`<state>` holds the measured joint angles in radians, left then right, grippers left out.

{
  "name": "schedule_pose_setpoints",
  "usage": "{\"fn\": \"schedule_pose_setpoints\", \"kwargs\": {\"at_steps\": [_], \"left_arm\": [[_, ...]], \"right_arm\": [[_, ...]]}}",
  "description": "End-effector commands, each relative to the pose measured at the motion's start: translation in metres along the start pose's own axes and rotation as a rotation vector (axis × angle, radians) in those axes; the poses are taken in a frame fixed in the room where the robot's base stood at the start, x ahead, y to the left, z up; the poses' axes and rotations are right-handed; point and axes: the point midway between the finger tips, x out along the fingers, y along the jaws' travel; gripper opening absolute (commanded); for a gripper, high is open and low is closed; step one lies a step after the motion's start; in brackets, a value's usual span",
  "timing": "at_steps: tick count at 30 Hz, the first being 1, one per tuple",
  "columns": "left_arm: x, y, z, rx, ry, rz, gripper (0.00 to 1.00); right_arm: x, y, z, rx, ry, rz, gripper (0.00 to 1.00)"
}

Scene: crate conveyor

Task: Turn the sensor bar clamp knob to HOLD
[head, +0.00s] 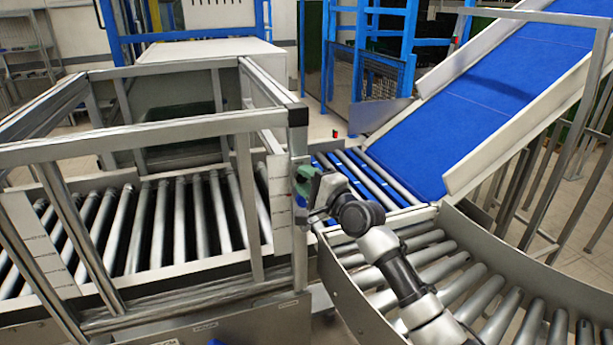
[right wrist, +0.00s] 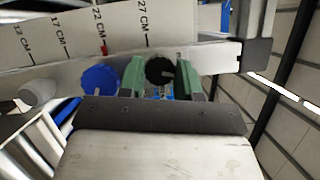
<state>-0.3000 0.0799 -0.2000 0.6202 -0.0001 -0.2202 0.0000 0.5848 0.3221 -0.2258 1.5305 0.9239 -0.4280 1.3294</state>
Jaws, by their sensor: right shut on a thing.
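In the right wrist view, a black knob (right wrist: 160,71) with a light pointer line sits on the metal bar, between the green fingertips of my right gripper (right wrist: 161,78). The gripper is shut on this black knob. I cannot read any HOLD label; the fingers and palm hide the area around the knob. In the head view, my right gripper (head: 306,181) is at the corner post of the metal frame, and it hides the knob there. My left gripper is not in view.
A blue knob (right wrist: 98,78) sits close left of the fingers, and a grey knob (right wrist: 38,92) is farther left. A white scale plate (right wrist: 75,32) with CM marks is above. In the head view, a curved roller conveyor (head: 440,262) lies under my right arm, near a blue belt (head: 490,85).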

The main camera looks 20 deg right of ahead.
Motion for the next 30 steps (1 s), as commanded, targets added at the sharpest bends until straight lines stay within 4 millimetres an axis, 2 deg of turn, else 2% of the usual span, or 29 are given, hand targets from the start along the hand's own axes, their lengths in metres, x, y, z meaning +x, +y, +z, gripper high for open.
{"fn": "schedule_pose_setpoints", "kwargs": {"at_steps": [3, 13, 30], "left_arm": [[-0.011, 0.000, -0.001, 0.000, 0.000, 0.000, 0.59], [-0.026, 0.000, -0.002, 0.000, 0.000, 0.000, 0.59], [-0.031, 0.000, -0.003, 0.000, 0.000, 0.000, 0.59]], "right_arm": [[0.000, -0.004, 0.001, -0.093, 0.000, 0.039, 0.10], [0.000, -0.004, 0.001, -0.277, 0.000, 0.115, 0.10], [0.000, -0.002, 0.001, -0.351, 0.000, 0.145, 0.10]]}}
